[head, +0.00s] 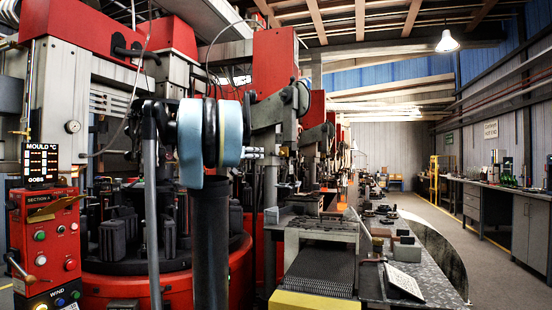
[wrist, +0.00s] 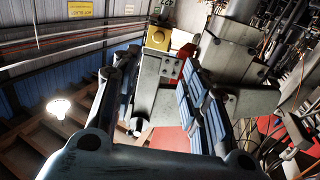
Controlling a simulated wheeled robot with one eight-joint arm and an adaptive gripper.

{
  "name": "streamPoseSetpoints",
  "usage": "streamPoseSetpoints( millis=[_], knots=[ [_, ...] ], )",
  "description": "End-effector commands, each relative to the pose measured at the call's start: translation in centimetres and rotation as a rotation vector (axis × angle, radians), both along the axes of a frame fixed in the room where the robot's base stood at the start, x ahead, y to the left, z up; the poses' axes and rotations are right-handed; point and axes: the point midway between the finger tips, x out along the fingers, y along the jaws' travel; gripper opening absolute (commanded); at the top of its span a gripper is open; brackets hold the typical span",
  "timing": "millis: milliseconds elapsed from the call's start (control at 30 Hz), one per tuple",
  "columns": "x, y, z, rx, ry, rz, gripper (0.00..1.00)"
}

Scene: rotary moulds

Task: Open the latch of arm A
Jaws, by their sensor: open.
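In the wrist view my gripper (wrist: 157,62) is open, one dark finger on the left and one finger with ribbed blue pads on the right. A grey metal machine part (wrist: 150,85) with a yellow block (wrist: 156,38) on it shows in the gap between the fingers. I cannot tell whether the fingers touch it, nor whether it belongs to arm A. No latch can be made out clearly. In the head view my own blue and black arm stands in front of the red and grey moulding machine (head: 88,22), and the fingers cannot be made out.
A red control panel (head: 45,240) marked Section A stands at the left, below a mould temperature display (head: 41,163). A conveyor (head: 320,268) and a metal plate table (head: 430,285) lie right of my arm. The aisle floor (head: 490,265) on the right is clear.

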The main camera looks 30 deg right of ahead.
Motion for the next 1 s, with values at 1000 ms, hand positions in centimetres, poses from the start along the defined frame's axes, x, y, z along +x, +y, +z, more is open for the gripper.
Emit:
streamPoseSetpoints(
  millis=[1000],
  knots=[
    [4.8,-15.0,-0.1,0.002,0.002,0.0,0.41]
  ],
)
